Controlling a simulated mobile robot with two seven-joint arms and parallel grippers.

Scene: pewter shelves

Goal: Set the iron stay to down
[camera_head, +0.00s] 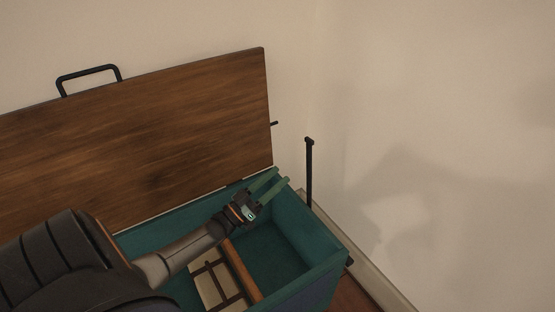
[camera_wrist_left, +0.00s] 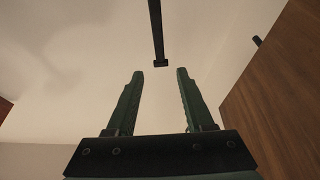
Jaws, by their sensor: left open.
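The iron stay (camera_head: 309,172) is a thin black bar standing upright at the right end of the teal chest (camera_head: 321,262), with a small knob at its top. In the left wrist view the stay (camera_wrist_left: 157,30) comes in from the top edge, and its end shows just beyond the gap between my fingertips. My left gripper (camera_head: 281,176) is open and empty over the chest, to the left of the stay and apart from it. Its two green fingers also show in the left wrist view (camera_wrist_left: 160,74). My right gripper is not in view.
The wooden lid (camera_head: 150,135) stands raised, with a black handle (camera_head: 88,72) on its top edge and a small black peg (camera_head: 274,123) on its right edge. A pale, dark-barred item (camera_head: 212,284) and a wooden divider (camera_head: 242,270) are inside. A wall is close behind.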

